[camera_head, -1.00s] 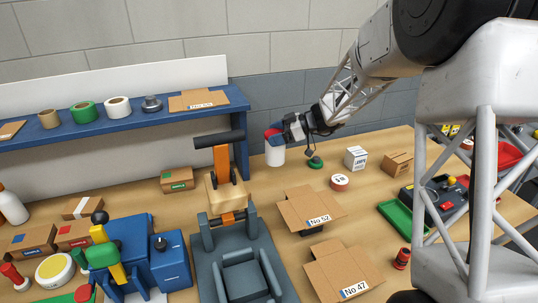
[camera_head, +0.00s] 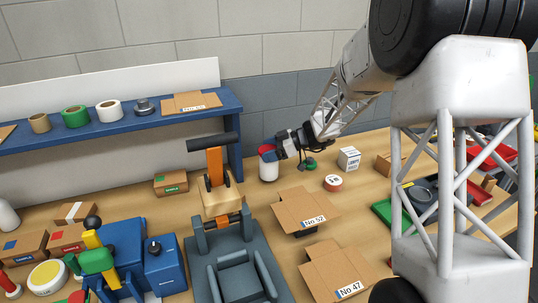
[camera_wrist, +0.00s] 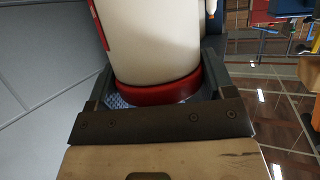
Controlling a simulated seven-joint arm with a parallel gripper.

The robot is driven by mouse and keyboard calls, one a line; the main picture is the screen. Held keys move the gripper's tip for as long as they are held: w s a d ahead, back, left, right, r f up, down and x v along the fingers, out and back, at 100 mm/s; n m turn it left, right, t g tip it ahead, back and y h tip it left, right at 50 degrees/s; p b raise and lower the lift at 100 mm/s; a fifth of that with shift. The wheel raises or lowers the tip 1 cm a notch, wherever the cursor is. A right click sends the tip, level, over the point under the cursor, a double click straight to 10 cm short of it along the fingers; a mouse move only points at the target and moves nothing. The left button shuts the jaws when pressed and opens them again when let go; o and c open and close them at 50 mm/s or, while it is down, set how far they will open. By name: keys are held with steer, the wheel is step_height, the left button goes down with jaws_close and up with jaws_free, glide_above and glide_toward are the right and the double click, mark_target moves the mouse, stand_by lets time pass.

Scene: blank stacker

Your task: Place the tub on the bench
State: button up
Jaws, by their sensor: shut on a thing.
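The tub (camera_head: 269,172) is a white cylinder with a red lid. It is upright, low over the back of the wooden bench (camera_head: 300,181), just right of the blue shelf's end. I cannot tell whether its base touches the bench. My gripper (camera_head: 268,154) comes from the right and is shut on the tub near its lid. In the wrist view, the white tub (camera_wrist: 152,40) with its red lid rim sits between the jaws, which hide part of the lid.
A blue shelf (camera_head: 190,127) with tape rolls stands to the left. A flattened box marked No 52 (camera_head: 305,206), a red-edged roll (camera_head: 333,183) and a small white box (camera_head: 349,158) lie to the right. Bare wood surrounds the tub.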

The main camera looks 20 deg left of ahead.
steer(key=shift+f, duration=0.8)
steer(key=shift+f, duration=0.15)
steer(key=o, duration=1.3)
steer(key=shift+d+r, duration=0.15)
steer(key=shift+r, duration=0.05)
steer(key=v, duration=1.1)
steer(key=shift+w+d+r, duration=0.15)
steer(key=shift+w+d, duration=0.05)
steer(key=shift+d, duration=0.05)
